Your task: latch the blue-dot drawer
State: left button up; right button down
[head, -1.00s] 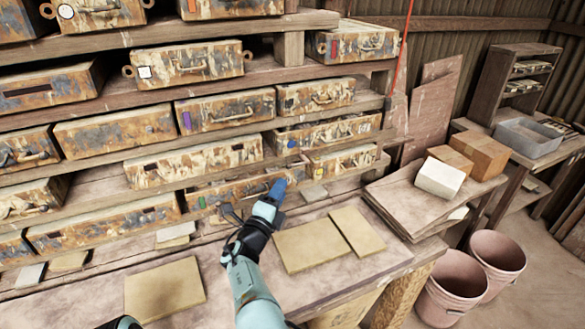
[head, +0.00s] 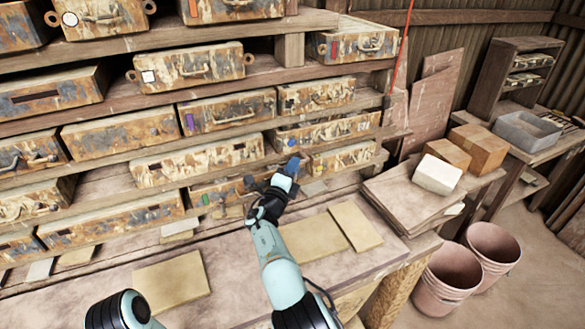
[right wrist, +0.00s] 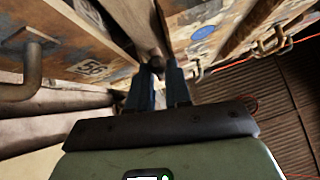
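The blue-dot drawer (head: 332,133) is a rusty, worn box with a pale label, in the shelf's right column. Its blue dot sits near its left end, and the drawer front also shows in the right wrist view (right wrist: 225,22). My right gripper (head: 292,166) is just below and in front of the drawer's left end. In the right wrist view its blue fingers (right wrist: 158,88) are apart, with a small dark round part (right wrist: 156,65) beyond or between them; contact cannot be told. A latch cannot be made out. My left gripper is out of view.
A drawer with a green mark (head: 224,193) is in the row below, partly hidden by my right arm. Tan tiles (head: 172,284) lie on the bench. Stacked boards with a white block (head: 437,175) stand right, and pink buckets (head: 446,278) are on the floor.

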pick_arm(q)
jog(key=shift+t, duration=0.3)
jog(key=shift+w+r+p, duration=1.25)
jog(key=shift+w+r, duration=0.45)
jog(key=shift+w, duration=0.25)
pick_arm(e)
jog(key=shift+w+d+r+m+g+y, duration=0.1)
jog(key=shift+d+r+m+g+y, duration=0.15)
jog(key=shift+r+m+g+y, duration=0.7)
jog(key=shift+w+d+r+m+g+y, duration=0.1)
jog(key=shift+d+r+m+g+y, duration=0.2)
jog(key=shift+r+m+g, duration=0.65)
jog(key=shift+a+f+m, duration=0.1)
jog(key=shift+f+m, duration=0.2)
jog(key=shift+m, duration=0.1)
jog(key=c, duration=1.2)
grip_release()
